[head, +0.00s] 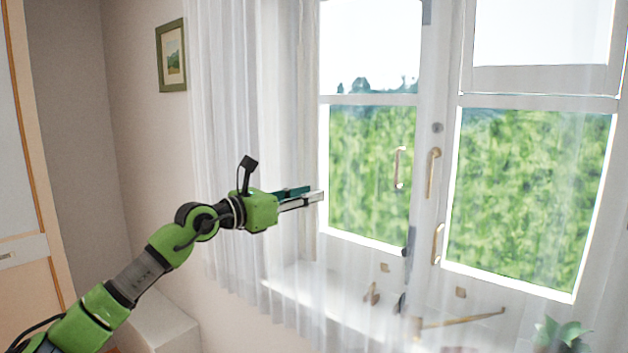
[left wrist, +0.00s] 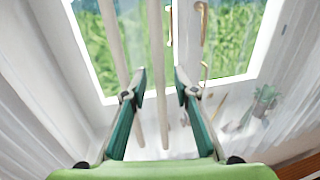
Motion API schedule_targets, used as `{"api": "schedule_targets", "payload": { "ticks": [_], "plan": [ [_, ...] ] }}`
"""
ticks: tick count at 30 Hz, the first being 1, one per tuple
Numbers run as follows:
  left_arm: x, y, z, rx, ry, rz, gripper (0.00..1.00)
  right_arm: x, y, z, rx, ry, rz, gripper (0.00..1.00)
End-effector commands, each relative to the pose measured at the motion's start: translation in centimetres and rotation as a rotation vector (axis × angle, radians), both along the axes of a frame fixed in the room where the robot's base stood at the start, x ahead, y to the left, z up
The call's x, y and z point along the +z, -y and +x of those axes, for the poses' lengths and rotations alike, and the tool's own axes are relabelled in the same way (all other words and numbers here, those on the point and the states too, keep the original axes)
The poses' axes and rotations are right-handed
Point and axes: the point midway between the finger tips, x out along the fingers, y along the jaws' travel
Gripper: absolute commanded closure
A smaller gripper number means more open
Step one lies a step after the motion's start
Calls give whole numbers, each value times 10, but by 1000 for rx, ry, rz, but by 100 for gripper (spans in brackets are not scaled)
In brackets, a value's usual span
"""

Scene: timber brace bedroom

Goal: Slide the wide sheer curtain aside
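The wide sheer curtain (head: 228,125) hangs in white folds, densest at the left of the window in the head view. Its thinner cloth veils part of the window and sill. My left gripper (head: 318,196) reaches in from the left, level with the window's lower panes, at the curtain. In the left wrist view, the two fingers of my left gripper (left wrist: 160,78) stand apart with a clear gap. Pale curtain folds (left wrist: 152,45) run down between and beside them; I cannot tell whether they touch the fingers. My right gripper is not in view.
The white-framed window (head: 437,200) has brass handles (head: 433,172). Small objects and a green plant (head: 560,335) show on the sill behind the sheer cloth. A framed picture (head: 171,56) hangs on the left wall. A cabinet (head: 25,240) stands far left.

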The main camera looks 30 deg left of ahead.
Motion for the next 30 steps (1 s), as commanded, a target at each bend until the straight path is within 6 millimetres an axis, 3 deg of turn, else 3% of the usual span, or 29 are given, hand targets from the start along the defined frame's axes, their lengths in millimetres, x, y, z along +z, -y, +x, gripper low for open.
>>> {"api": "schedule_targets", "payload": {
  "ticks": [6, 17, 20, 21, 30],
  "plan": [
    [2, 4, 19, 1, 0, -2, 73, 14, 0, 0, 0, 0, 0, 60],
    [-1, 6, 23, 1, -1, 1, 73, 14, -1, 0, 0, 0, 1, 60],
    [-1, 6, 23, 1, -1, 1, 96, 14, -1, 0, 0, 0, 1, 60],
    [-1, 6, 23, 1, -1, 0, 100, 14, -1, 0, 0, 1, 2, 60],
    [-1, 6, 23, 1, -1, 0, 100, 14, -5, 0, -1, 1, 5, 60]
  ]
}}
